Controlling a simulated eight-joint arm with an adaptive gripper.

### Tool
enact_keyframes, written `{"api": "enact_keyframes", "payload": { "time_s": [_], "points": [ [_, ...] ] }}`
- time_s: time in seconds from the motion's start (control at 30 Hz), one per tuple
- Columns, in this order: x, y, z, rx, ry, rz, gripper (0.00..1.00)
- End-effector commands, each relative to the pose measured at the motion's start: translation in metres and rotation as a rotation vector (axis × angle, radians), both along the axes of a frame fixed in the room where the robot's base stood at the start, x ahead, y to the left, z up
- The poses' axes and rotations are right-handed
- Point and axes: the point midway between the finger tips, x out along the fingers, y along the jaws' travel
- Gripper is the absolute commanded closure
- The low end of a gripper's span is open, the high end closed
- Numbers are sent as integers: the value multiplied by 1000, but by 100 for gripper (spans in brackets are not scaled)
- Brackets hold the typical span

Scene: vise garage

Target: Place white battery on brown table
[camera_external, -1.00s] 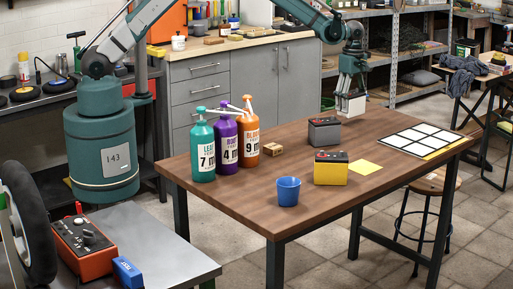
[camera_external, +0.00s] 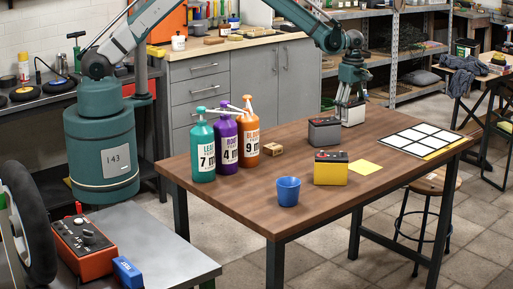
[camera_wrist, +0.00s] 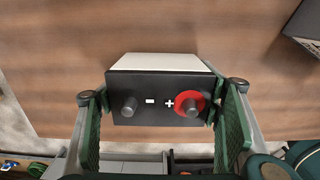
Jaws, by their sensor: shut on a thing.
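The white battery (camera_external: 353,115) is at the far edge of the brown table (camera_external: 240,195), behind the grey battery. My gripper (camera_external: 352,101) points down above it and is shut on it. In the wrist view the battery's white side (camera_wrist: 165,62) and black top with two terminals, one ringed red, show between my green fingers (camera_wrist: 158,100). The battery looks upright and is at or just above the tabletop; I cannot tell if it touches.
A grey battery (camera_external: 324,132) and a yellow battery (camera_external: 331,173) stand close by, in front. Several spray bottles (camera_external: 227,140) and a blue cup (camera_external: 288,191) are left.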

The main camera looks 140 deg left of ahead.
Motion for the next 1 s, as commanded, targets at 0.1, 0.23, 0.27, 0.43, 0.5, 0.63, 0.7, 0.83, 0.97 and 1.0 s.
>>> {"api": "enact_keyframes", "payload": {
  "time_s": [0.1, 0.23, 0.27, 0.43, 0.5, 0.63, 0.7, 0.83, 0.97, 1.0],
  "points": [
    [0, 0, 0, 0, 0, 0, 68],
    [0, 0, -2, 0, 0, 0, 68],
    [0, 0, -3, 0, 0, 0, 68],
    [0, 0, -3, 0, 0, 0, 22],
    [0, 0, -2, 0, 0, 0, 22],
    [0, 0, -2, 0, 0, 0, 22],
    [0, 0, -2, 0, 0, 0, 22],
    [0, 0, 0, 0, 0, 0, 22],
    [0, 0, 7, 0, 0, 0, 22],
    [0, 0, 11, 0, 0, 0, 22]
  ]
}}
